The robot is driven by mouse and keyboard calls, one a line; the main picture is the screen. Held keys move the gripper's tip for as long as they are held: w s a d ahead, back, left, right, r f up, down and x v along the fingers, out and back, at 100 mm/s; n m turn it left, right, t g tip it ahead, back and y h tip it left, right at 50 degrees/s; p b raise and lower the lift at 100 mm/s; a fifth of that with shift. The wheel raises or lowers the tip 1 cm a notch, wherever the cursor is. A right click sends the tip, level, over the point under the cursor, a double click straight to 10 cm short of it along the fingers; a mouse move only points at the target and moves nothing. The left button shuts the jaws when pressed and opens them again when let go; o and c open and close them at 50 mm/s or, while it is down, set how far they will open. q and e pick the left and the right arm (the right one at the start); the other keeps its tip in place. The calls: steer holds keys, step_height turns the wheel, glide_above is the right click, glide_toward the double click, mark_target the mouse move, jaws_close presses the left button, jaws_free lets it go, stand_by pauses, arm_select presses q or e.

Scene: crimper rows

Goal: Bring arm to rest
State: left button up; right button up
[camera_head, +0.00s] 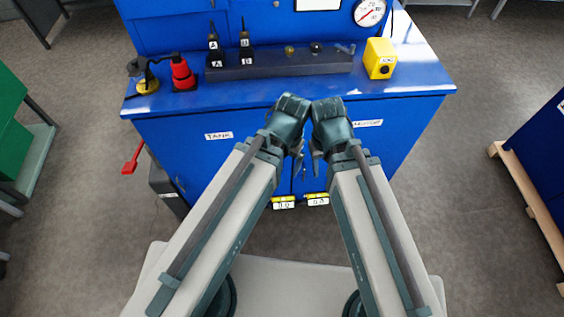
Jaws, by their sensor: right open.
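Both of my arms reach forward side by side over the floor, with their wrists close together in front of a blue cabinet (225,165). My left gripper (298,165) points down at the cabinet's front, mostly hidden by its own wrist. My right gripper (317,163) hangs just beside it, small and dark, with its fingers apart. No object shows in either gripper. Whether the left jaws are apart cannot be made out.
A red lever (133,158) sticks out at the left. Yellow tags (284,202) show below the grippers.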

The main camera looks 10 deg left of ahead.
step_height(320, 180, down, 3)
steer(key=b, duration=0.2)
steer(key=shift+r+b, duration=0.1)
steer(key=shift+b, duration=0.3)
stand_by(1.5)
